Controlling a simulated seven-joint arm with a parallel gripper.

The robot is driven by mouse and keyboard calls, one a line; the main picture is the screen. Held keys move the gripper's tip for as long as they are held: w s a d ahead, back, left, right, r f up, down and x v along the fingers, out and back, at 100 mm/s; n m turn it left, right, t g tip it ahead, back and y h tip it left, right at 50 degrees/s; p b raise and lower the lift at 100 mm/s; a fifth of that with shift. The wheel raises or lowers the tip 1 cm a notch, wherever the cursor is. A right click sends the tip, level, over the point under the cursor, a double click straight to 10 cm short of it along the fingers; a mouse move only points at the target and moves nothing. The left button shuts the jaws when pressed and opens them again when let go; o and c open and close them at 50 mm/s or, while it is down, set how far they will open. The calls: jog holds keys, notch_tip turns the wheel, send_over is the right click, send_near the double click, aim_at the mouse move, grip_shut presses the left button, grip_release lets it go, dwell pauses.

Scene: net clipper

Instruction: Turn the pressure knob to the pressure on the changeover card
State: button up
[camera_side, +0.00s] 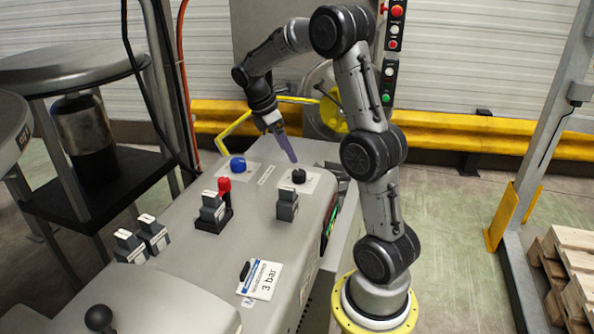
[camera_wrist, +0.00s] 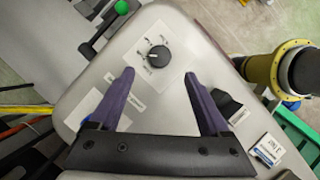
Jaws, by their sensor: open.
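The pressure knob is a black round knob (camera_side: 299,176) on a pale plate on the grey machine top. In the wrist view the knob (camera_wrist: 158,57) shows with a light mark on its face and small scale marks around its left side, too small to read. The changeover card (camera_side: 264,280) lies near the front of the machine top and reads "3 bar"; it also shows at the lower right of the wrist view (camera_wrist: 268,149). My gripper (camera_side: 292,158) has purple fingers, is open and empty, and hangs just above the knob. In the wrist view the knob sits slightly beyond the fingertips (camera_wrist: 158,74), centred between them.
A blue knob (camera_side: 238,164) sits on another plate to the left. A grey block (camera_side: 287,204) stands in front of the pressure knob. A red-topped part (camera_side: 224,186) and more grey blocks (camera_side: 153,234) stand further left. A black ball (camera_side: 98,318) is at the front.

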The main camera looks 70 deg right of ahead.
aim_at(298, 172)
jog(key=x, duration=0.8)
jog(key=shift+f, duration=0.3)
grip_shut()
